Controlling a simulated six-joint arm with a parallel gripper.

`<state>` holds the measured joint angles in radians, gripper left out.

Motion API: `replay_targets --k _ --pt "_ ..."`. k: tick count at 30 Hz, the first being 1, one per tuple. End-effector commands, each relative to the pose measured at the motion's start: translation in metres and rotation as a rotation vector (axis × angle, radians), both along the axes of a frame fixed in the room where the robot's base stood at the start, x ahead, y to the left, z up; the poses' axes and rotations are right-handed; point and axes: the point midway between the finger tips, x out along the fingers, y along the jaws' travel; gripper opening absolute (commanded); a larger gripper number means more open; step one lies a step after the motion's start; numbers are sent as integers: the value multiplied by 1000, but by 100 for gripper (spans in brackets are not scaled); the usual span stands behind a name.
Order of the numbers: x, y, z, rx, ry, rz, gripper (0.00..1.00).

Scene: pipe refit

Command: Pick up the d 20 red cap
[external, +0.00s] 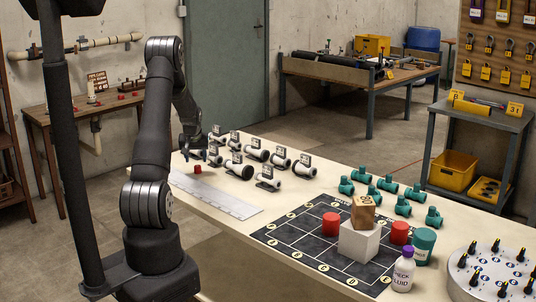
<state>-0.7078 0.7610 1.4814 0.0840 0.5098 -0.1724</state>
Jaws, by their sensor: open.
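A small red cap (198,169) sits on the cream table (215,191) near its far left end. My gripper (187,153) is above and slightly left of this cap, pointing down, and is open. Its fingertips are small and dark here, and nothing shows between them. Two larger red cylinders, one left (331,224) and one right (400,232), stand on the black grid mat (290,247). I cannot read any size on the red pieces.
White pipe pieces with dark labels (257,152) stand right of my gripper. A grey ruler-like strip (213,194) lies in front. Teal fittings (386,184), a white block (359,241) under a wooden cube (363,212), and a bottle (403,272) are farther right.

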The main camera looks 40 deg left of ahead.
Motion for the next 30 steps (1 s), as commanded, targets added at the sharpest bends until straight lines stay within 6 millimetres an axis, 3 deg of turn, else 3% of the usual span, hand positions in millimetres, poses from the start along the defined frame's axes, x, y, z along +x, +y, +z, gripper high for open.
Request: replay_targets --k 9,18,19,26,30 --pt "14 11 -35 -1 1 0 53" --pt "15 13 -38 1 -1 0 53" --pt "15 13 -38 0 0 0 51" --pt "15 13 -38 0 0 0 7" --pt "15 12 -38 0 0 0 6"
